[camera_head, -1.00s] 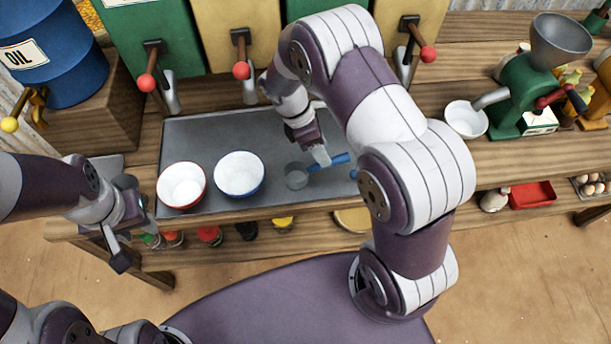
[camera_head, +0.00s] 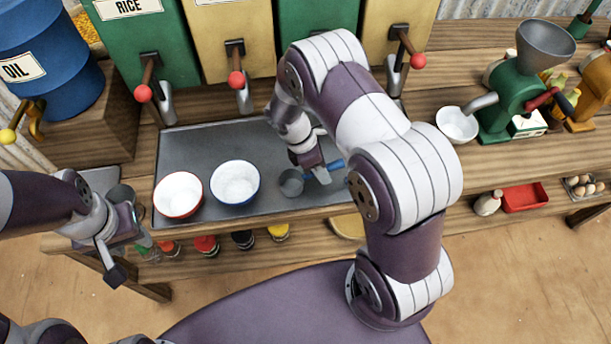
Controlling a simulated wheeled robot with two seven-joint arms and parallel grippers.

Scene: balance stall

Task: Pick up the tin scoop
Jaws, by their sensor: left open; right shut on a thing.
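The tin scoop (camera_head: 291,182) has a grey cup and a blue handle (camera_head: 337,165). It is over the right part of the grey metal tray (camera_head: 205,143), its cup just right of the blue-rimmed bowl. My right gripper (camera_head: 322,174) is shut on the scoop at its handle, partly covering it. I cannot tell whether the scoop still touches the tray. My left gripper (camera_head: 129,257) is open and empty, in front of the counter's left edge.
A red-rimmed white bowl (camera_head: 178,195) and a blue-rimmed white bowl (camera_head: 235,183) stand on the tray. Dispensers with red-knobbed levers (camera_head: 236,79) line the back. A green grinder (camera_head: 507,97) and white bowl (camera_head: 457,125) stand to the right. Jars sit on the lower shelf.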

